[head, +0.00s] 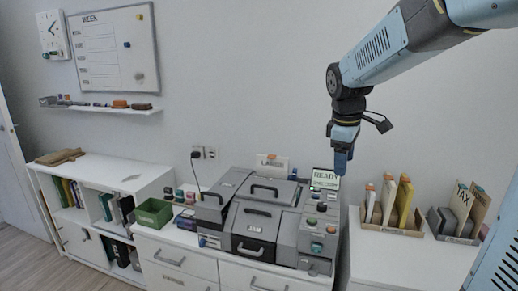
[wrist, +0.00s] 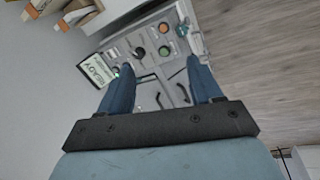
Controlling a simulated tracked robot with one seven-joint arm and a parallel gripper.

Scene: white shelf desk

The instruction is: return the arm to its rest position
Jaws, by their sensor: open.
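My gripper (head: 341,160) hangs from my arm at the upper right of the head view, pointing down above the right end of the grey machine (head: 254,225). In the wrist view my gripper (wrist: 160,78) has its two blue fingers spread apart, with nothing between them. The machine's panel with knobs and buttons (wrist: 165,50) lies beyond the fingertips. A small display reading READY (head: 325,178) stands just below and left of my gripper in the head view; it also shows at the left in the wrist view (wrist: 97,70).
File holders with folders (head: 392,222) stand on the right desk section, and another organiser marked TAX (head: 452,222) is farther right. A green bin (head: 153,213) sits left of the machine. A wall shelf (head: 100,109) and whiteboard (head: 113,48) are at upper left. The wall's middle is clear.

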